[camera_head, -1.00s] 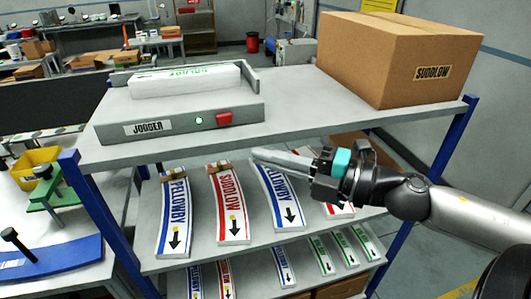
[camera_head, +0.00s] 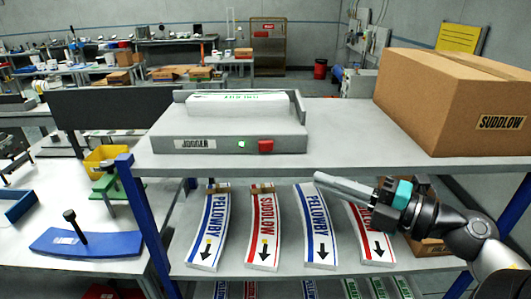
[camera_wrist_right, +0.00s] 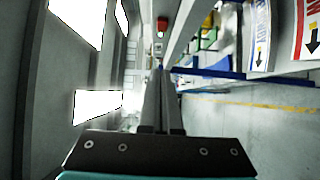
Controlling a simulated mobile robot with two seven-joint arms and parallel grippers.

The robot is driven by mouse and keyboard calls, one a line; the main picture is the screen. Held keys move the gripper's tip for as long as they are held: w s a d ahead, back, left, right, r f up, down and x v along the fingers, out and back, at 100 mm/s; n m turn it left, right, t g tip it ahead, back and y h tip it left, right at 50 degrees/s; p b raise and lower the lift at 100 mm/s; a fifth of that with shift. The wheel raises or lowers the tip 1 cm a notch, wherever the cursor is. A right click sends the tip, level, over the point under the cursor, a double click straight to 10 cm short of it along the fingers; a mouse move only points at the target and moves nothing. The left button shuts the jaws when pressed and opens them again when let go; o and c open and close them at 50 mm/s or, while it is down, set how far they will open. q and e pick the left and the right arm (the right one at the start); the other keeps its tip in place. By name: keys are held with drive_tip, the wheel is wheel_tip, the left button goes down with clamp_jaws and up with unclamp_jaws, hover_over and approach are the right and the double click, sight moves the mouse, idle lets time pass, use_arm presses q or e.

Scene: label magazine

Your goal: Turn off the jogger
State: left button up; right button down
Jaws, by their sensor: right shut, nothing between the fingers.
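The jogger (camera_head: 215,145) is a grey unit labelled JOGGER on the upper shelf board. A stack of white labels (camera_head: 238,104) lies on it. Its front has a lit green light (camera_head: 241,143) and, to the right of that, a red button (camera_head: 266,146). The red button also shows at the top of the right wrist view (camera_wrist_right: 162,24), beyond the fingers. My right gripper (camera_head: 318,178) is shut and empty, pointing left. Its tips are right of and below the button in the head view, apart from it. My left gripper is not in view.
The upper shelf (camera_head: 345,145) is bare between the jogger and a cardboard SUDDLOW box (camera_head: 450,105). Curved label stacks, including PELLOWBY (camera_head: 210,228) and SUDDLOW (camera_head: 262,225), stand on the level below, behind and left of my right gripper. A blue post (camera_head: 145,220) bounds the rack's left.

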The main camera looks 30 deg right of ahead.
sight(274, 165)
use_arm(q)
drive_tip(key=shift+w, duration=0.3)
use_arm(e)
drive_tip(key=shift+w, duration=0.1)
drive_tip(key=p+x, duration=0.3)
drive_tip(key=x, duration=0.6)
drive_tip(key=shift+w+a+r, duration=0.15)
drive_tip(key=shift+w+a, duration=0.1)
drive_tip(key=shift+w, duration=0.1)
drive_tip(key=shift+w+d, duration=0.15)
drive_tip(key=shift+w, duration=0.35)
drive_tip(key=shift+w+d, duration=0.2)
drive_tip(key=shift+w, duration=0.25)
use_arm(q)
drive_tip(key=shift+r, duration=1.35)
use_arm(e)
drive_tip(key=shift+w+d, duration=0.15)
drive_tip(key=shift+w, duration=0.35)
drive_tip(key=shift+w+d, duration=0.2)
drive_tip(key=shift+w, duration=0.25)
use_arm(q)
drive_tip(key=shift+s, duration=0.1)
use_arm(e)
drive_tip(key=shift+f, duration=0.2)
